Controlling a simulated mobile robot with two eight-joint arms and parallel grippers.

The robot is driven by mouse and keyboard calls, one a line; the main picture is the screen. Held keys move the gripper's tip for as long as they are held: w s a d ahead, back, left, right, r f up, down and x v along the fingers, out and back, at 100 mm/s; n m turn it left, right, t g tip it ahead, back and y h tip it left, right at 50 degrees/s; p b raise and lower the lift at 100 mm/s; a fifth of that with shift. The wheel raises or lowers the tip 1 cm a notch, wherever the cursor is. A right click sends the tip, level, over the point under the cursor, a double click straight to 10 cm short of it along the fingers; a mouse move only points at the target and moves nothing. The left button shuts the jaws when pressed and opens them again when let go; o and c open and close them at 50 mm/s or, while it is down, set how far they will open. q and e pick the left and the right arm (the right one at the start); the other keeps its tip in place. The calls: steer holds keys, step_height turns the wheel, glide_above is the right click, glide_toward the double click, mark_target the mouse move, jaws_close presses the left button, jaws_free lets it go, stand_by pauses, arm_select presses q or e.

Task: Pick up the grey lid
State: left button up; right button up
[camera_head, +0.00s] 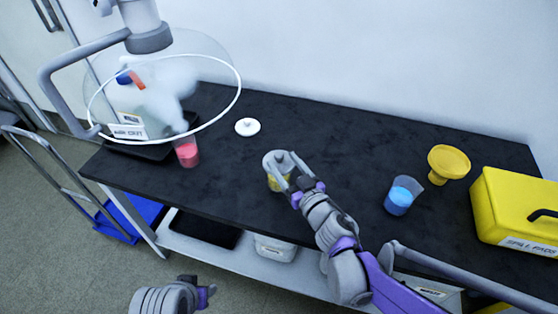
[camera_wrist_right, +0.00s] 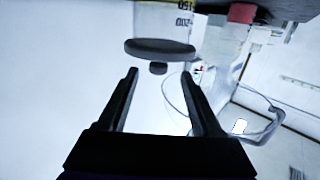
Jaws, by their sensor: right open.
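The grey lid (camera_head: 273,157) sits on top of a beaker (camera_head: 273,183) with yellow contents on the black bench. In the right wrist view the lid (camera_wrist_right: 160,48) is a dark disc with a small knob, shown upside down against the beaker (camera_wrist_right: 165,18). My right gripper (camera_head: 287,168) is open at the lid and partly hides it in the head view. In the right wrist view its fingertips (camera_wrist_right: 160,74) stand on either side of the knob, with nothing gripped. My left gripper (camera_head: 204,296) is low at the bottom edge, its fingers unclear.
A white lid (camera_head: 247,127) lies behind on the bench (camera_head: 335,137). A red-filled beaker (camera_head: 187,152) stands left, near a clear round shield (camera_head: 215,65). A blue-filled beaker (camera_head: 399,197), yellow funnel-like piece (camera_head: 448,163) and yellow case (camera_head: 515,210) stand right.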

mark_target(281, 158)
steer(key=x, duration=0.4)
steer(key=shift+d+f, duration=0.1)
steer(key=shift+d, duration=0.05)
jaws_close()
